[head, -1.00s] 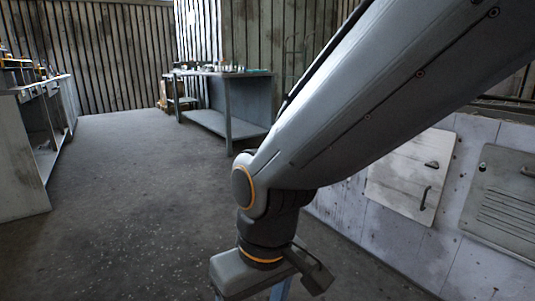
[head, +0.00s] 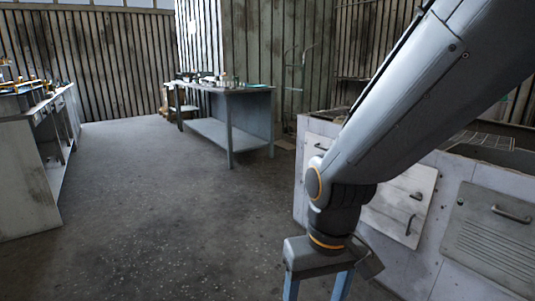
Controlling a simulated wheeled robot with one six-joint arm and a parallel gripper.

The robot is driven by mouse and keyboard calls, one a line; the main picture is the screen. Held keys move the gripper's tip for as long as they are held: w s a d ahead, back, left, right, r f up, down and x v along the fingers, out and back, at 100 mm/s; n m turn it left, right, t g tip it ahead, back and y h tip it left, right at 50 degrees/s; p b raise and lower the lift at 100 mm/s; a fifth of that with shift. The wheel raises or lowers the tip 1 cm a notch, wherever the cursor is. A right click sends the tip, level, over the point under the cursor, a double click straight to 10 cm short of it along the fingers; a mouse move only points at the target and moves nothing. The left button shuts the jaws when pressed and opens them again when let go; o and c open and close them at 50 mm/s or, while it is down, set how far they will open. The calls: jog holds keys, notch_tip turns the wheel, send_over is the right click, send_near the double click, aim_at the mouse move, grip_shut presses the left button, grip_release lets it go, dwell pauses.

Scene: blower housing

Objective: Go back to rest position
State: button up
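My gripper (head: 316,286) hangs at the lower middle of the head view, below my grey arm. Its two blue fingers stand well apart, with bare floor showing between them. The fingertips are cut off by the bottom edge. I see nothing held between the visible parts of the fingers. The arm comes down from the upper right and bends at a joint with an orange ring.
A light housing (head: 455,210) with hatches and handles stands at the right, behind my arm. A grey workbench (head: 235,132) with small items stands at the back. A long counter (head: 28,170) lines the left. The floor (head: 150,200) between them is clear.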

jog(key=s+d+r+m+p, duration=0.2)
jog(key=d+r+p, duration=0.8)
jog(key=r+p, duration=0.2)
jog(key=shift+d+r+m+h+p, duration=0.3)
jog(key=shift+d+m+p, duration=0.1)
jog(key=shift+p, duration=0.6)
jog(key=shift+s, duration=0.1)
